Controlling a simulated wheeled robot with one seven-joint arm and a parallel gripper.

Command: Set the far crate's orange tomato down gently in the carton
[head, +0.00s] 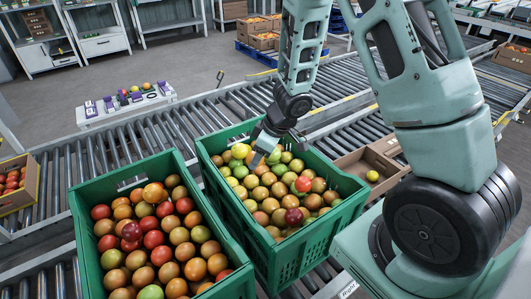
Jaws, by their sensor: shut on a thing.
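My gripper (262,153) points down into the back of the right green crate (285,258), at the level of the top tomatoes. It is shut on a tomato, mostly hidden by the fingers and the fruit around it, so I cannot tell its colour. The crate is full of green, yellowish, orange and a few red tomatoes. An open brown carton (352,163) stands right of this crate, partly behind my arm. A yellow tomato (372,175) lies in it.
A second green crate (85,240), full of red and orange tomatoes, stands close on the left. A box (33,190) of red tomatoes is at the far left. Roller conveyors (200,120) run behind. A white stand (125,110) with small items stands beyond.

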